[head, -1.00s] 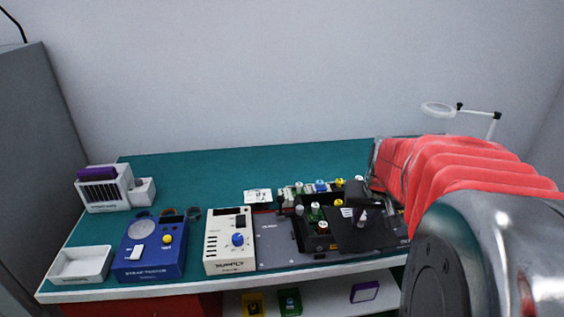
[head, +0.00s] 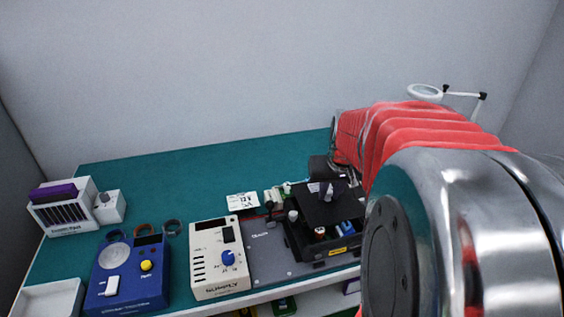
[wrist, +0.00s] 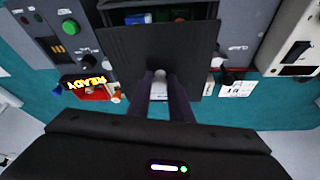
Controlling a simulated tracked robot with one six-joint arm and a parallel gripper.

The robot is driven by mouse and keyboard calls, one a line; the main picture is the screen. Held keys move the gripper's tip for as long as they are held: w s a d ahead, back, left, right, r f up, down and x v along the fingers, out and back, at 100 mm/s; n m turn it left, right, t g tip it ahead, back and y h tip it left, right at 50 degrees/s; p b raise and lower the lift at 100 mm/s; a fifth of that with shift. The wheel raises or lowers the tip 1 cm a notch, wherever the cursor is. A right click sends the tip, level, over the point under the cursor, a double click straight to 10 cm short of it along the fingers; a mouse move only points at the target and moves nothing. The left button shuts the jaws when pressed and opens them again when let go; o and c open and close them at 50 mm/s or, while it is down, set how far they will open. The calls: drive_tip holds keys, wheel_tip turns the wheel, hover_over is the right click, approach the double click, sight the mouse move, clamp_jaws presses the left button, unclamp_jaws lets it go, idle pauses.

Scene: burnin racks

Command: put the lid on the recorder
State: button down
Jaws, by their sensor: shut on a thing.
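The lid (head: 318,208) is a flat black plate with a pale knob. My gripper (wrist: 165,92) is shut on the knob in the wrist view, and the plate (wrist: 140,42) spreads out beyond the fingers. The recorder (head: 306,247) is an open black box with a yellow label on its front. The lid is held over the recorder's back part and hides much of its inside. Green, red and blue parts show at the recorder's uncovered front. I cannot tell whether the lid touches the box.
A cream supply unit (head: 220,262) and a blue strap tester (head: 128,278) stand to the left. A white card (head: 242,201) lies behind the grey mat (head: 275,257). A red-based device (wrist: 90,90) with a lit READY sign shows in the wrist view. The back left teal bench is clear.

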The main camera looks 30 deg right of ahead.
sight(330, 203)
drive_tip(key=shift+s+f, duration=0.1)
drive_tip(key=shift+d+f, duration=0.1)
drive_tip(key=shift+f, duration=1.9)
drive_tip(key=shift+s, duration=0.1)
idle(0.5)
drive_tip(key=shift+f, duration=0.45)
idle(0.9)
drive_tip(key=c, duration=1.5)
unclamp_jaws()
drive_tip(key=shift+r, duration=0.15)
drive_tip(key=shift+r, duration=2.35)
